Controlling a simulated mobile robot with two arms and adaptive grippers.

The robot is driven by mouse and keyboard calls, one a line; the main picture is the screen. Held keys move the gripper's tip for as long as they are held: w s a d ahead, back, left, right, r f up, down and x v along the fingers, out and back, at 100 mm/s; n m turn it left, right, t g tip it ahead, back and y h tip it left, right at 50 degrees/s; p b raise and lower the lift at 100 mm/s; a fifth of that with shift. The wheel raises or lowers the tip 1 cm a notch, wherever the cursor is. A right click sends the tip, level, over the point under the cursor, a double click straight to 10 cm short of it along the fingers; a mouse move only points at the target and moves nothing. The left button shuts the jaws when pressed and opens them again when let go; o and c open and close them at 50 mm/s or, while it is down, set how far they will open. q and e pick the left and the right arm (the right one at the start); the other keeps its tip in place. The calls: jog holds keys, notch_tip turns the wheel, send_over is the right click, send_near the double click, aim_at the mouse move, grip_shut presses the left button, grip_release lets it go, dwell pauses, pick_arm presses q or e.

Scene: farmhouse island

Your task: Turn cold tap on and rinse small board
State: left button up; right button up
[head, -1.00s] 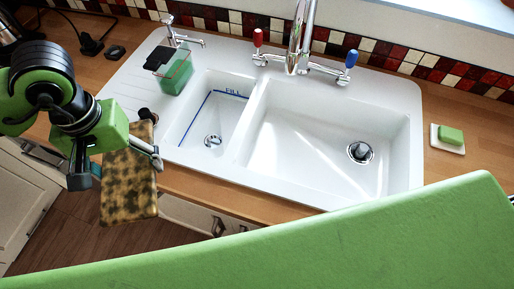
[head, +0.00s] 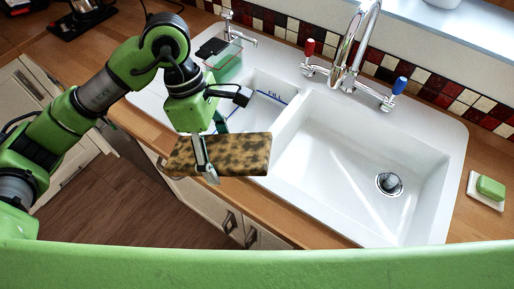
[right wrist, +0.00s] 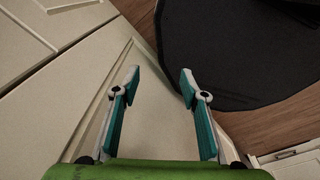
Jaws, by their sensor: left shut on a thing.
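The small board (head: 240,152), mottled brown and dark, is held in my left gripper (head: 208,160) in the head view. My left gripper is shut on the board near its middle left. The board lies roughly level in front of the small sink bowl's front edge. The cold tap handle (head: 399,86), blue-topped, is at the right of the chrome faucet (head: 347,55); the red-topped handle (head: 309,48) is at the left. No water shows from the spout. My right gripper (right wrist: 160,78) is open and empty in the right wrist view, above the floor near cabinet fronts.
The white sink (head: 330,160) has a large bowl, empty but for its drain (head: 389,184), and a small bowl marked FILL. A green-filled caddy (head: 223,60) stands behind left. Green soap (head: 490,187) sits at right. A dark round mat (right wrist: 240,50) lies below the right gripper.

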aim_at(254, 148)
pick_arm(q)
jog(key=d+n, duration=0.1)
jog(key=n, duration=0.2)
jog(key=d+n+t+h, duration=0.1)
jog(key=d+n, duration=0.1)
jog(key=d+n+t+h, duration=0.1)
jog(key=d+n, duration=0.1)
jog(key=n, duration=0.1)
jog(key=shift+d+r+n, duration=0.2)
jog(key=shift+r+n, duration=0.05)
jog(key=shift+n, duration=0.05)
jog(key=d+n+t, duration=0.1)
jog(key=d+n, duration=0.1)
jog(key=n, duration=0.1)
jog(key=d+n+t, duration=0.1)
jog(key=n, duration=0.1)
jog(key=shift+r+t+h, duration=0.3)
jog(key=shift+r+h, duration=0.05)
jog(key=shift+h, duration=0.05)
jog(key=w+d+f+b, duration=0.2)
jog(key=w+d, duration=0.4)
jog(key=d, duration=0.6)
jog(key=shift+d+f, duration=0.25)
jog(key=shift+f, duration=0.15)
pick_arm(e)
jog(key=shift+d+f, duration=0.2)
jog(key=shift+f, duration=0.95)
